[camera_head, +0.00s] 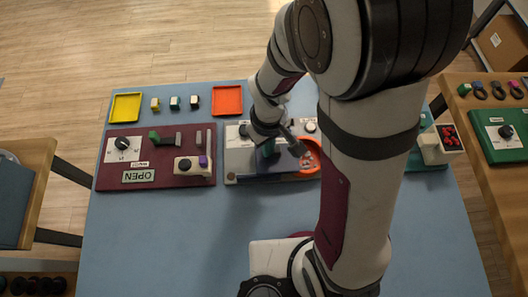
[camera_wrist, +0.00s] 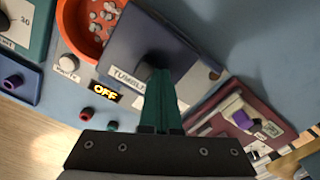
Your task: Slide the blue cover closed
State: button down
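The blue cover (camera_wrist: 188,50) is a dark blue flat plate on the centre panel. It also shows in the head view (camera_head: 285,166), partly behind my arm. A dark round knob (camera_wrist: 147,64) stands on it beside a white label. The orange-red bowl (camera_wrist: 70,22) next to the cover is partly exposed and holds several pale balls; it shows in the head view too (camera_head: 313,154). My gripper (camera_wrist: 158,72) has teal fingers held together, their tips at the knob. They seem to press against its side; I cannot tell whether they touch.
A lit OFF display (camera_wrist: 104,93), a red button (camera_wrist: 86,114) and a white dial (camera_wrist: 67,64) lie near the cover. A maroon panel (camera_head: 150,185) stands at the left, with yellow (camera_head: 113,107) and orange (camera_head: 241,99) trays behind.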

jog(key=shift+d, duration=3.55)
jog(key=shift+a, duration=0.1)
jog(key=shift+a, duration=0.55)
notch_tip(320, 180, up, 11)
jog(key=s+a+r+m+y, duration=0.1)
jog(key=s+r+m, duration=0.3)
jog(key=s+m, duration=0.7)
jog(key=s+a, duration=0.1)
jog(key=s, duration=0.2)
jog(key=shift+m+y, duration=0.3)
jog(key=shift+y, duration=0.1)
